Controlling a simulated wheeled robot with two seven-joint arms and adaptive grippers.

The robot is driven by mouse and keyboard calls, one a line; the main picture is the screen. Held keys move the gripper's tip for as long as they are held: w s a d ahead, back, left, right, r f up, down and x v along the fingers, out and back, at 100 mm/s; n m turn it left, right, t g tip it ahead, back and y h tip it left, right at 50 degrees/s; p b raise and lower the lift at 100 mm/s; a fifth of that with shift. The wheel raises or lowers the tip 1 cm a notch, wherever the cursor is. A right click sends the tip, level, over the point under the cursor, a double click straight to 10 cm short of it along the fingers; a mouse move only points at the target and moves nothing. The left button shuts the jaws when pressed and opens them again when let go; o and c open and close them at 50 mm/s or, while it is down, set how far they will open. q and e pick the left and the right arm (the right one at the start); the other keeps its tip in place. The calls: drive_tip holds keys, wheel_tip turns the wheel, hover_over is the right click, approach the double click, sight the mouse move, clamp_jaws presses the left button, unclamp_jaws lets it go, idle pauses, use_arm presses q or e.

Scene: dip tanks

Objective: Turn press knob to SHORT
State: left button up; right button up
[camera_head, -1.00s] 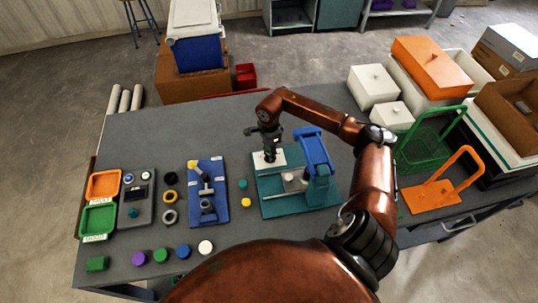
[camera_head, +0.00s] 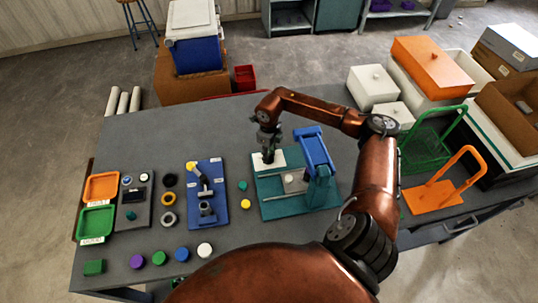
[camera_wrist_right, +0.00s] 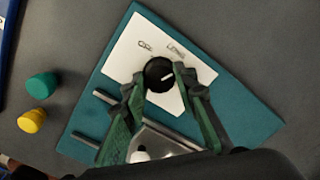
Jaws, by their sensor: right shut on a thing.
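The press has a teal base (camera_head: 290,205) and a blue lever (camera_head: 315,150) in the head view. A white plate (camera_wrist_right: 125,50) on its base carries a round black knob (camera_wrist_right: 158,75) with a white pointer line. The line slants toward the right in the right wrist view. Two small labels sit above the knob; I cannot read them. My right gripper (camera_wrist_right: 158,78) is shut on the knob, one finger on each side. In the head view my right gripper (camera_head: 268,154) points down at the white plate and hides most of the knob. My left gripper is not in view.
A blue fixture (camera_head: 207,205) stands left of the press, with teal (camera_head: 242,186) and yellow (camera_head: 245,204) caps between. Metal rods (camera_wrist_right: 170,135) run beside the white plate. Green (camera_head: 425,140) and orange (camera_head: 432,195) racks stand at right. The table behind the fixtures is clear.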

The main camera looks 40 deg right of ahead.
drive_tip(key=m, duration=0.3)
drive_tip(key=shift+r+m, duration=0.1)
drive_tip(key=shift+m, duration=0.2)
drive_tip(key=shift+w+m+p, duration=0.1)
drive_tip(key=shift+m+p, duration=0.25)
drive_tip(key=shift+m, duration=1.45)
drive_tip(key=o, duration=1.2)
drive_tip(key=shift+c, duration=0.2)
wheel_tip(320, 180, up, 12)
